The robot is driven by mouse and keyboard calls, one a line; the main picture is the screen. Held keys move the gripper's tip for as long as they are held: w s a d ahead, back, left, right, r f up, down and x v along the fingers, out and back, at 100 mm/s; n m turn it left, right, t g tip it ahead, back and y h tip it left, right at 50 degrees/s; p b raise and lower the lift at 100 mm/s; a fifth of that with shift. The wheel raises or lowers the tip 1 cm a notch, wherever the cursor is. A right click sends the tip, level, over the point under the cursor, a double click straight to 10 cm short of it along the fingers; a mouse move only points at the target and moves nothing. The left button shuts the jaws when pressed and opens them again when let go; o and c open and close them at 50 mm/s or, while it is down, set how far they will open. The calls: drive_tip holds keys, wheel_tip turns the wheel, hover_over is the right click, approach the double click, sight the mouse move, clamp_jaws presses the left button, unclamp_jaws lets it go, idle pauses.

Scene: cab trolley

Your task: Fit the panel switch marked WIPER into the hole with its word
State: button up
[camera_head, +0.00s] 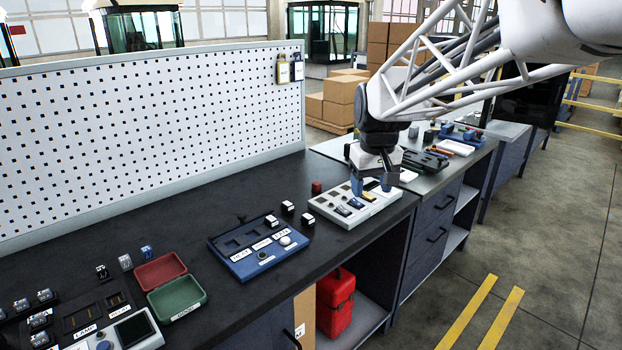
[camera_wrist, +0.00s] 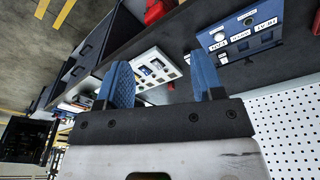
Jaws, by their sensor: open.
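My gripper (camera_head: 371,187) is open, its blue fingers pointing down over the pale panel (camera_head: 330,212) near the bench's front edge. Nothing shows held between the fingers (camera_wrist: 162,68) in the wrist view. The pale panel has dark square openings and several blue and yellow pieces, partly hidden by my fingers; it also shows in the wrist view (camera_wrist: 173,73). Several loose black switches with white faces (camera_head: 271,222) stand around the blue panel (camera_head: 220,245), which has white word labels and dark openings.
A small red block (camera_head: 316,187) stands left of the pale panel. An open red-and-green case (camera_head: 172,303) and a LAMP-labelled panel (camera_head: 75,338) lie front left. The pegboard (camera_head: 150,140) bounds the bench's back. Bare dark bench (camera_head: 200,210) lies between.

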drive_tip(key=w+a+f+n, duration=0.15)
drive_tip(key=w+a, duration=0.35)
drive_tip(key=w, duration=0.5)
drive_tip(key=n+g, duration=0.2)
drive_tip(key=n, duration=0.2)
hover_over(285, 203)
drive_tip(key=f, duration=1.8)
drive_tip(key=shift+s+d+f, duration=0.25)
drive_tip(key=shift+d+f, duration=0.05)
drive_tip(key=shift+f, duration=0.05)
drive_tip(key=shift+w+a+f, duration=0.2)
drive_tip(key=shift+f, duration=0.05)
drive_tip(key=shift+f, duration=1.25)
drive_tip(key=shift+f, duration=0.1)
drive_tip(key=shift+w+f, duration=0.15)
drive_tip(key=shift+f, duration=2.4)
